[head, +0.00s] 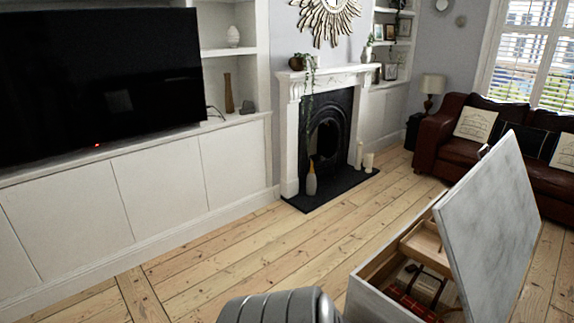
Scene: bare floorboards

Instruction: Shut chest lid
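The chest (378,303) stands on the floor at the lower right of the head view, partly cut off by the bottom edge. Its lid (492,222) is open, raised steeply and tilted, with its pale grey marbled face toward the camera. The lid hides the chest's right side. Inside the chest are a wooden tray (425,245) and some red items (413,306). Neither of my grippers shows in the head view, so I cannot tell whether they are open or shut.
A dark red leather sofa (432,138) with cushions stands behind the chest on the right. A white fireplace (291,130) with a dark hearth is at the back. White cabinets (160,195) under a television (95,85) line the left. The floorboards (255,255) between are clear.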

